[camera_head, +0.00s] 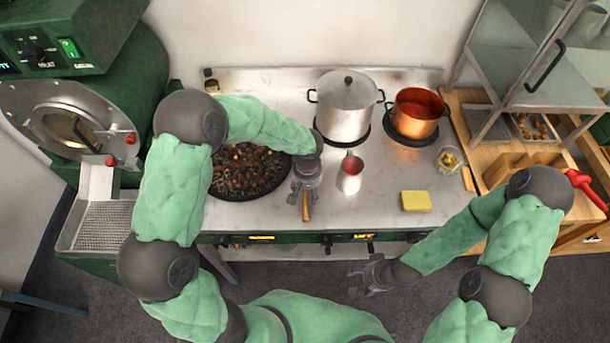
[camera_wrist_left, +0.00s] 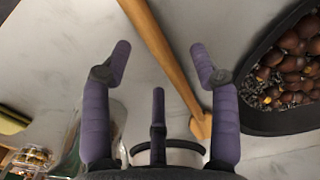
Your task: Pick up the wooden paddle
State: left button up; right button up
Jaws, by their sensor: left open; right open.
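The wooden paddle (camera_head: 306,211) lies on the steel counter beside the chestnut pan, its handle end toward the counter's front edge. My left gripper (camera_head: 303,188) is above it and hides part of it in the head view. In the left wrist view the paddle (camera_wrist_left: 172,62) runs diagonally between the open purple fingers of my left gripper (camera_wrist_left: 159,50), its wider end at lower right. I cannot tell whether any finger touches it. My right gripper (camera_head: 367,277) is open and empty, in front of the counter over the floor.
The dark pan of chestnuts (camera_wrist_left: 262,122) is close to the left gripper. A steel pot (camera_head: 344,115), a copper pot (camera_head: 413,118), a red-topped container (camera_head: 350,178), a glass jar (camera_head: 449,160) and a yellow sponge (camera_head: 416,201) stand rightward. A roaster (camera_head: 95,95) is at left.

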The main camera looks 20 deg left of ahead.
pick_arm(q)
jog(key=shift+f, duration=0.75)
jog(key=shift+r, duration=0.1)
grip_shut()
